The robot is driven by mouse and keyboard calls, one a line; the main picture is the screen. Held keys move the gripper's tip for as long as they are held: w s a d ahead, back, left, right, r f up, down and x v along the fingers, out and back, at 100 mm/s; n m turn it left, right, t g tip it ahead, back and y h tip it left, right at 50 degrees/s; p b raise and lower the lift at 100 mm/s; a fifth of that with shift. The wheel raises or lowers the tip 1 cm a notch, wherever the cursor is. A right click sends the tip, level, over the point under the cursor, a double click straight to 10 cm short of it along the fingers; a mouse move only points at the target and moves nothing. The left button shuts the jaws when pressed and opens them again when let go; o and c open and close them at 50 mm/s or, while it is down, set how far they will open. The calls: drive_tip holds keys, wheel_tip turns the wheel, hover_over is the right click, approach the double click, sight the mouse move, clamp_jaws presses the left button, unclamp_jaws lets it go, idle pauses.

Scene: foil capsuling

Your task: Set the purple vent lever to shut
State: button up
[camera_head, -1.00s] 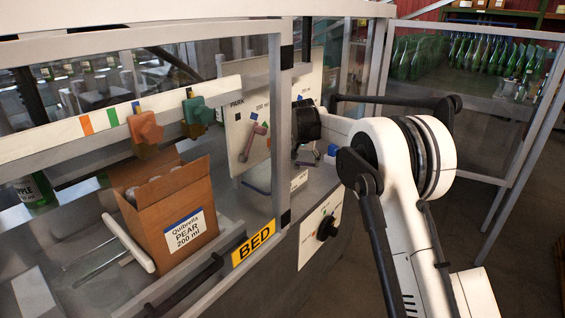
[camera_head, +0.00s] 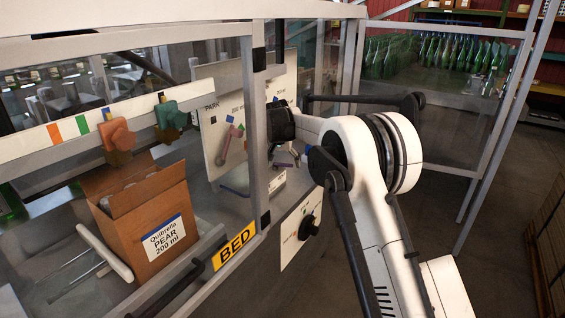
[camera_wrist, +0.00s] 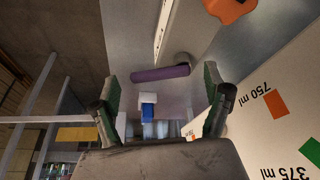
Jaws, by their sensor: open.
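The purple lever (camera_wrist: 160,73) shows in the wrist view as a short bar with a grey round end at its right, beside a pale rail. My gripper (camera_wrist: 161,97) is open, its two green-faced fingers wide apart. The lever lies ahead, between the finger lines, with no visible contact. I cannot tell the distance or the lever's setting. In the head view a purplish bar (camera_head: 234,190) sits low by the upright board, but I cannot tell whether it is the same lever.
A size board (camera_wrist: 275,125) stands close to the right finger. A frame post (camera_head: 255,130) stands left of my wrist. An open carton (camera_head: 140,220) and orange and green handles are further left.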

sight(283, 164)
wheel_tip(283, 164, up, 10)
idle(0.6)
drive_tip(key=shift+w+d+r+p, duration=0.1)
drive_tip(key=shift+w+r+p, duration=0.05)
drive_tip(key=shift+p, duration=0.35)
drive_tip(key=c, duration=0.6)
drive_tip(key=w+p, duration=0.1)
drive_tip(key=p, duration=0.2)
drive_tip(key=shift+d+r, duration=0.15)
drive_tip(key=shift+d, duration=0.25)
drive_tip(key=c, duration=0.5)
drive_tip(key=w+d+p, duration=0.1)
drive_tip(key=p, duration=0.2)
drive_tip(key=c, duration=0.6)
drive_tip(key=shift+w+d+f+g+p, duration=0.15)
drive_tip(key=shift+w+f+g+p, duration=0.2)
drive_tip(key=shift+p, duration=0.6)
clamp_jaws()
wheel_tip(283, 164, down, 10)
drive_tip(key=shift+s+p, duration=0.35)
drive_tip(key=shift+s, duration=0.05)
